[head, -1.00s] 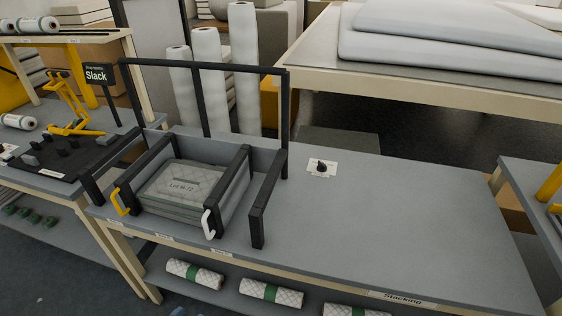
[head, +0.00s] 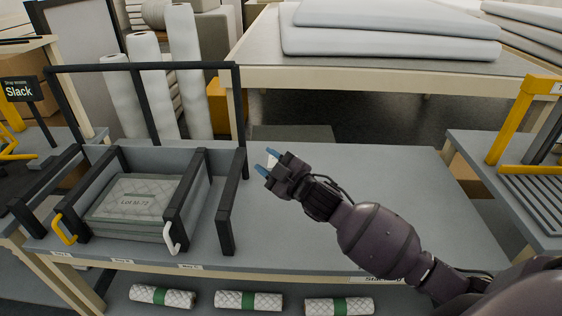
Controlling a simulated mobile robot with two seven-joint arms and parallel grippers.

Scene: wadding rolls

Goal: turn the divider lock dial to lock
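My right gripper (head: 266,162) reaches in from the lower right over the grey stacking table (head: 330,180). Its two blue fingertips are apart with nothing visibly held. A bit of the dial's white plate (head: 272,161) shows between the fingers. The black dial itself is hidden behind the gripper, so I cannot tell its setting or whether the fingers touch it. My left gripper is not in view.
A yellow handle (head: 64,229) and a white handle (head: 171,237) stick out at the front of the dividers. Black uprights (head: 241,120) rise left of my gripper. Several wadding rolls (head: 248,300) lie on the shelf below. The tabletop right of the dial is clear.

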